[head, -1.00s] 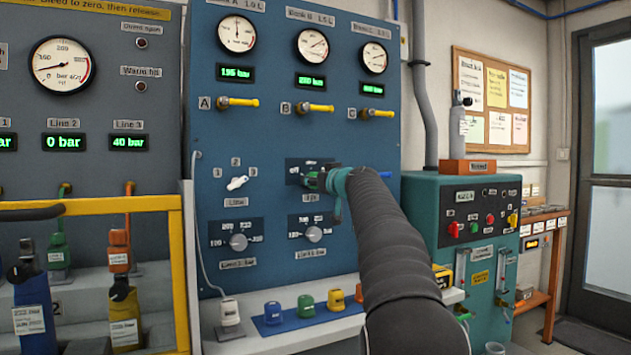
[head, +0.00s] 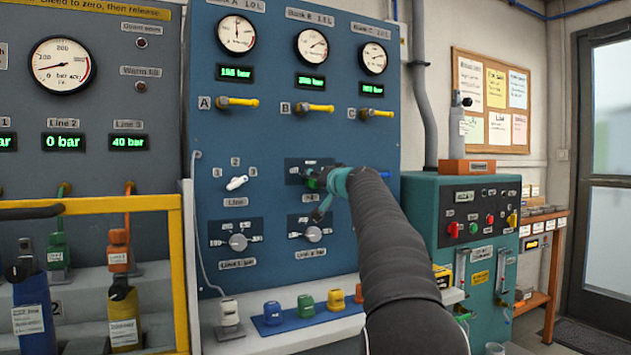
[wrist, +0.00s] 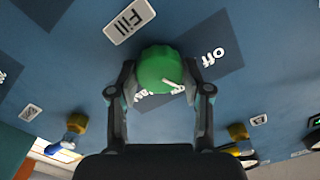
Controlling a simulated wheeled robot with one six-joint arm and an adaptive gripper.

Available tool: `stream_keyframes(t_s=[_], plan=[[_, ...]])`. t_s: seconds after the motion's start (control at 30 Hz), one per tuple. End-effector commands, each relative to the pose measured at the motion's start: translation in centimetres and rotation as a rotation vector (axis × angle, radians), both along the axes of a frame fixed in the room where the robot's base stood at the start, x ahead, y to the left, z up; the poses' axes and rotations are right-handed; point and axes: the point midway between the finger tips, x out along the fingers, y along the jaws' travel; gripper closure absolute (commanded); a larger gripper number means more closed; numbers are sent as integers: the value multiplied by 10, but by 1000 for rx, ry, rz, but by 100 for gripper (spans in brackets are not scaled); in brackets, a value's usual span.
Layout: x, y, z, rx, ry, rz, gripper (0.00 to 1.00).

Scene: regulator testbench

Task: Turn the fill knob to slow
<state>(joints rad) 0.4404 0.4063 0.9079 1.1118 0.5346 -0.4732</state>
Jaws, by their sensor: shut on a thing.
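The green fill knob (wrist: 160,68) is on the blue panel, beside a "Fill" label (wrist: 130,20) in the wrist view. My gripper (wrist: 159,80) is shut on the knob, one finger on each side. A white pointer line on the knob aims toward the lower right of the wrist view. A dark scale plate (wrist: 208,58) shows "off" to the right; another word beneath the knob is partly hidden. In the head view my gripper (head: 322,182) is at the panel, and my arm hides part of the knob (head: 311,180) and its plate.
Two grey line knobs (head: 238,242) and (head: 312,234) sit low on the panel, the right one just below my gripper. A white selector (head: 237,183) is to the left. Yellow bank valve handles (head: 313,107) are above. Several coloured blocks stand on the shelf (head: 262,338) below.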

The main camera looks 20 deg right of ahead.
Motion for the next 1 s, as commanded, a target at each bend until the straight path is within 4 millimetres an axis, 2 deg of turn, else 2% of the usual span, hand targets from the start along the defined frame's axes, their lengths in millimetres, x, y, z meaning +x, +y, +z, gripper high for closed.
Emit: stream_keyframes(t_s=[0.2, 0.5, 1.0], plan=[[0, -1, 0, 178, 7, -1, 86], [0, -1, -1, 342, 12, -1, 86], [0, -1, -1, 407, 14, -1, 86]])
